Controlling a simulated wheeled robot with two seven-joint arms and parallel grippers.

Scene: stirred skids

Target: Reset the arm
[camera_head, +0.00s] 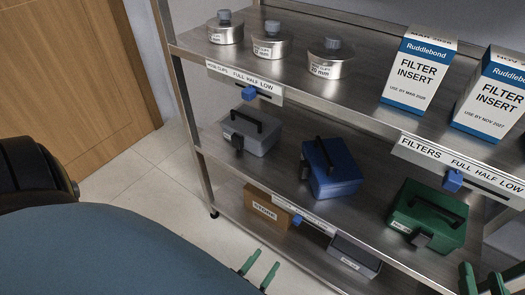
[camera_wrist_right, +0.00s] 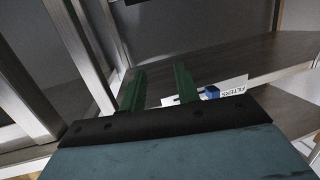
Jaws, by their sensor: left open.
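My left gripper (camera_head: 259,268) shows its two green fingertips at the bottom middle of the head view, apart and empty, in front of the lower shelf. My right gripper (camera_head: 483,283) shows green fingers at the bottom right corner of the head view, in front of the rack. In the right wrist view its two green fingers (camera_wrist_right: 159,88) stand apart with nothing between them, facing the shelf. A large blue-grey part of my own body covers the lower left of the head view and hides the floor there.
A metal rack (camera_head: 300,93) holds round tins, filter boxes (camera_head: 418,72) and, below, a grey case (camera_head: 250,132), a blue case (camera_head: 331,167) and a green case (camera_head: 428,215). A STORE carton (camera_head: 267,211) sits lowest. Blue sliders mark label strips. Floor (camera_head: 150,178) is clear left of the rack.

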